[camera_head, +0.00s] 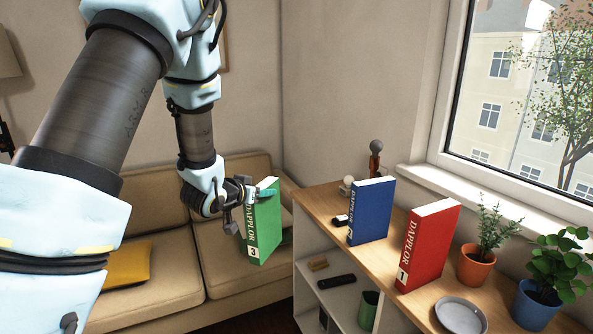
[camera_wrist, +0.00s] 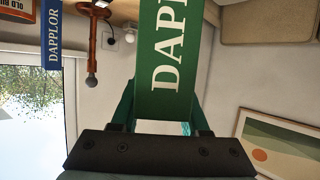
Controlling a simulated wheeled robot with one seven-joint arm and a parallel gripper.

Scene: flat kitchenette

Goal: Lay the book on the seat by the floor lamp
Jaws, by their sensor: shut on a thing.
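My gripper (camera_head: 262,190) is shut on the green book (camera_head: 262,232), labelled DAPPLOR 3. It holds the book upright and slightly tilted, in the air in front of the sofa's right part and left of the shelf. In the wrist view the green book (camera_wrist: 166,60) stands between my gripper's two fingers (camera_wrist: 163,118). The beige sofa (camera_head: 170,285) stands along the back wall, with a yellow cushion (camera_head: 127,263) on its left seat. A pale lampshade (camera_head: 8,55) is partly cut off at the upper left edge; my arm hides much of that side.
A low wooden-topped shelf (camera_head: 318,195) under the window carries a blue book (camera_head: 372,210), a red book (camera_head: 428,245), two potted plants (camera_head: 477,265) (camera_head: 540,300) and a grey dish (camera_head: 460,315). The sofa's right seat (camera_head: 228,255) looks mostly bare. A framed picture (camera_wrist: 280,150) hangs on a wall.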

